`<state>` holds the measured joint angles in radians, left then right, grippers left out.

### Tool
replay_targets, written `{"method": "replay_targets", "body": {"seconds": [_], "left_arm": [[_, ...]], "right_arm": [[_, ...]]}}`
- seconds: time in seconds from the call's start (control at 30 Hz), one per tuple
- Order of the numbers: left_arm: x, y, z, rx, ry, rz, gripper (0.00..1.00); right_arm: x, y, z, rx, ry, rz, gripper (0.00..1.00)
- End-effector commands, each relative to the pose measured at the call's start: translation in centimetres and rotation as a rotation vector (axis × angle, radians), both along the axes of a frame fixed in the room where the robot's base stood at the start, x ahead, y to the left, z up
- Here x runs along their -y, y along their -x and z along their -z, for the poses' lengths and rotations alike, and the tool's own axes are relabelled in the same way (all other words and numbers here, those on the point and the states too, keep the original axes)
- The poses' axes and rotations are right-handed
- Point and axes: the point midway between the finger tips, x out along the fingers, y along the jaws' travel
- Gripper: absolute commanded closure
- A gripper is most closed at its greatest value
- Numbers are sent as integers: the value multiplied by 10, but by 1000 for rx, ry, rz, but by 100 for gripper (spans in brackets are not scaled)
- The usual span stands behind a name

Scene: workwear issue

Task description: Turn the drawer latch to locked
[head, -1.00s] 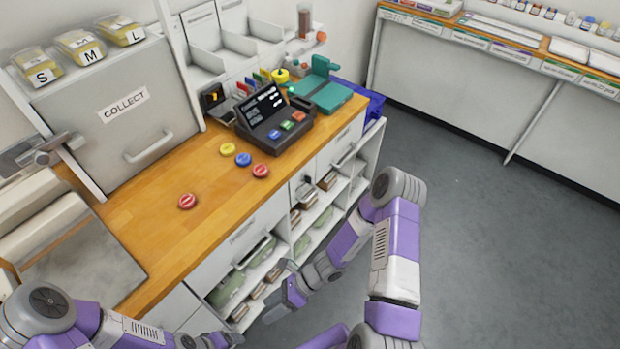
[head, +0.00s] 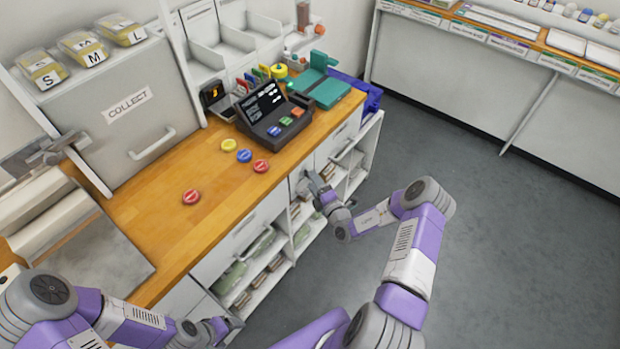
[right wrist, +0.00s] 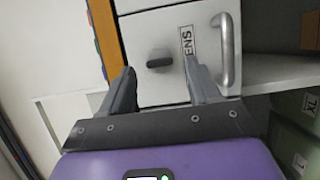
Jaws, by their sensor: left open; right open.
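The drawer latch (right wrist: 159,62) is a small dark knob on a white drawer front (right wrist: 150,32). Its bar lies sideways across the picture in the right wrist view. My right gripper (right wrist: 160,72) is open, its two fingers pointing at the drawer front on either side of the latch. I cannot tell whether either finger touches it. In the head view my right gripper (head: 314,186) is at the counter's front and hides the latch. My left gripper (head: 230,326) is open and empty, low by the cabinet at the bottom of the head view.
The drawer has a grey bar handle (right wrist: 227,50) beside a partly hidden label. Open shelves with bins (head: 262,270) lie below the counter (head: 210,218). On the counter are a dark terminal (head: 272,115) and red, yellow and blue discs. The floor (head: 490,230) at right is clear.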

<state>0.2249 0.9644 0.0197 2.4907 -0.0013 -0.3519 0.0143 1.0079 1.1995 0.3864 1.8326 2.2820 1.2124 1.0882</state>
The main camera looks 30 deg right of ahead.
Motion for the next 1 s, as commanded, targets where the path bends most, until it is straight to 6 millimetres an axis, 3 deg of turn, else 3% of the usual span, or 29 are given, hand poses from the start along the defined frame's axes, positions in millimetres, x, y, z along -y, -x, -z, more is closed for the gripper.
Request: {"method": "replay_targets", "body": {"seconds": [0.2,0.53,0.9,1.0], "left_arm": [[0,0,4,0,0,0,24],[0,0,4,0,0,0,24],[0,0,4,0,0,0,24],[0,0,5,0,0,0,24]], "right_arm": [[-1,-26,0,2,1,-2,38],[-1,-30,-1,0,1,-3,38],[-1,-30,-1,0,1,-3,93],[-1,-30,-1,1,3,-3,94]]}}
